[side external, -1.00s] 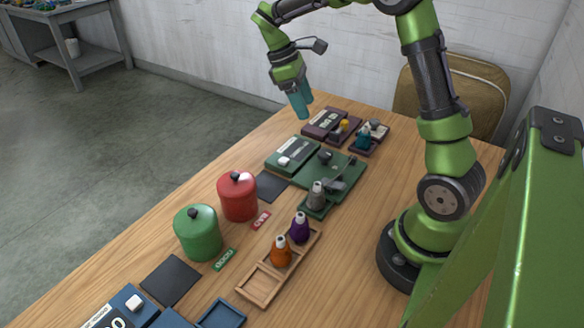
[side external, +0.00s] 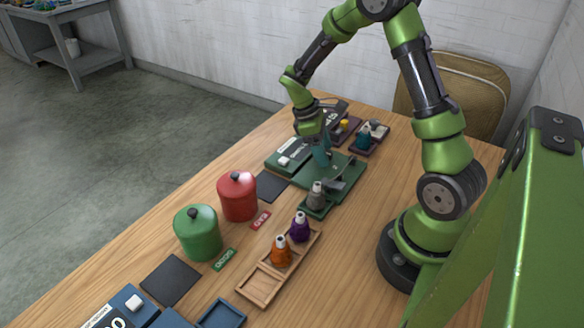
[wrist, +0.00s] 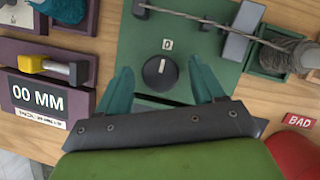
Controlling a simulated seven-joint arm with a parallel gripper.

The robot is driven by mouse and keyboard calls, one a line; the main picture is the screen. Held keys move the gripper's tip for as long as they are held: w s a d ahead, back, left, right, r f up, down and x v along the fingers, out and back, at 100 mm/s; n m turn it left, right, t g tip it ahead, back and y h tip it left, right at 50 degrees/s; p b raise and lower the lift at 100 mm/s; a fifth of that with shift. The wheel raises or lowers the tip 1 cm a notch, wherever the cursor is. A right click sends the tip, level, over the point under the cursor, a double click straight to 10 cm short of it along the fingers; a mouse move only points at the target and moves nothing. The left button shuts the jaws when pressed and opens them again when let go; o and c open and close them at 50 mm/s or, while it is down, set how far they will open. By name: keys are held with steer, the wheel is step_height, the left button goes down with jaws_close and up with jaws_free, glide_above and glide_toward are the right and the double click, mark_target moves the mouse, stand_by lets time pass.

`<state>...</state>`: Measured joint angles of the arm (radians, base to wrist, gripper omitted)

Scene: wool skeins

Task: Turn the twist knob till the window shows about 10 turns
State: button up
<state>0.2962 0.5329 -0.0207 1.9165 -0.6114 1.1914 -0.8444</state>
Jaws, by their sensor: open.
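The twist knob (wrist: 160,73) is a dark round dial with a white mark, set on a green board (wrist: 140,48). A small white label (wrist: 167,44) above it in the wrist view bears one character, perhaps 0 or D. My gripper (wrist: 162,75) is open, with a teal finger on each side of the knob in the picture; I cannot tell if they touch it. In the side view my gripper (side external: 322,158) is low over the green board (side external: 340,172) and hides the knob. The green box (side external: 290,156) beside it has a display partly covered by my gripper.
A maroon unit with a "00 MM" display (wrist: 40,97) and a yellow handle (wrist: 45,65) stands left in the wrist view. A twisted strand (wrist: 205,22) runs across the board to a grey skein (wrist: 300,55). Red (side external: 237,197) and green (side external: 198,235) canisters stand nearer.

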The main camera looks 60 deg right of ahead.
steer(key=c, duration=1)
steer(key=shift+m, duration=0.3)
steer(key=m+y, duration=0.2)
steer(key=m, duration=0.2)
steer(key=shift+d+m, duration=0.15)
steer(key=shift+m, duration=0.15)
steer(key=shift+d+r+m+y, duration=0.1)
steer(key=shift+m+y, duration=0.8)
steer(key=shift+m, duration=1.3)
steer(key=o, duration=1)
